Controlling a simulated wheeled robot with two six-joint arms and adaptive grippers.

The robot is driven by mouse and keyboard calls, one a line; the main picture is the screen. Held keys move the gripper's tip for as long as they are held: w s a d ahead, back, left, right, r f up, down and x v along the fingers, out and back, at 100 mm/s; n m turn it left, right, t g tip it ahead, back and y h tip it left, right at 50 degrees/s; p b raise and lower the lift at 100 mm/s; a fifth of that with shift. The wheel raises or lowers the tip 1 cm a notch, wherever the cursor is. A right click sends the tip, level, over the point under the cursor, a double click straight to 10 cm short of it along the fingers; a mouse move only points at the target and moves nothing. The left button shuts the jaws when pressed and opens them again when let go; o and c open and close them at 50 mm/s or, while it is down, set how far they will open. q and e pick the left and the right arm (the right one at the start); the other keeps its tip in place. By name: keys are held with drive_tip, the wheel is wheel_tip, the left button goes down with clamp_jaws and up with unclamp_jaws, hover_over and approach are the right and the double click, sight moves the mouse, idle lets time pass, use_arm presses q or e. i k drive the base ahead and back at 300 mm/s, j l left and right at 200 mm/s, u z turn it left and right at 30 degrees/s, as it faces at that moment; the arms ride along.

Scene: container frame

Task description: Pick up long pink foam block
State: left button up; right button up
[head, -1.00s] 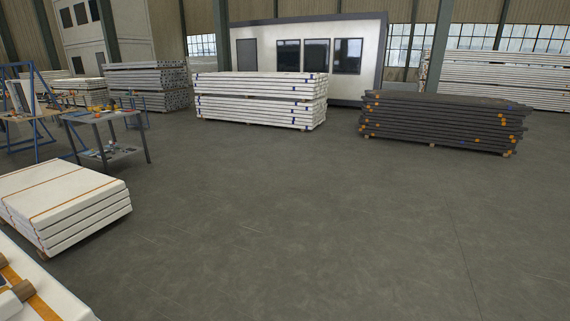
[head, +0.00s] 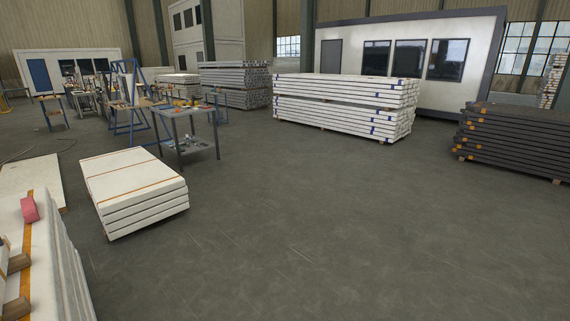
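A pink block (head: 30,209) lies at the lower left of the head view. It rests on top of a near stack of white panels (head: 62,265), on or beside an orange strap (head: 27,245). The block looks short from here, and I cannot tell its full length. Neither of my grippers shows in the head view.
Brown wooden blocks (head: 17,263) lie on the same stack. A lower white panel stack (head: 135,185) stands behind it. A workbench (head: 190,112) with tools stands farther back. Larger stacks (head: 345,100) line the back. The grey floor at the centre and right is clear.

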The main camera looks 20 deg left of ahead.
sight(30, 211)
drive_tip(key=i+j+u, duration=0.45)
drive_tip(key=i+u, duration=0.5)
drive_tip(key=i, duration=0.15)
drive_tip(key=i+u, duration=0.45)
drive_tip(key=i, duration=0.15)
drive_tip(key=i+l+u, duration=0.35)
drive_tip(key=i+u, duration=0.65)
drive_tip(key=i+l+u, duration=0.15)
drive_tip(key=i+u, duration=0.35)
drive_tip(key=i+l+u, duration=0.35)
drive_tip(key=u, duration=0.15)
drive_tip(key=i+l+u, duration=0.6)
drive_tip(key=l+u, duration=0.35)
drive_tip(key=i+l+u, duration=0.1)
drive_tip(key=l+u, duration=0.4)
drive_tip(key=l, duration=0.3)
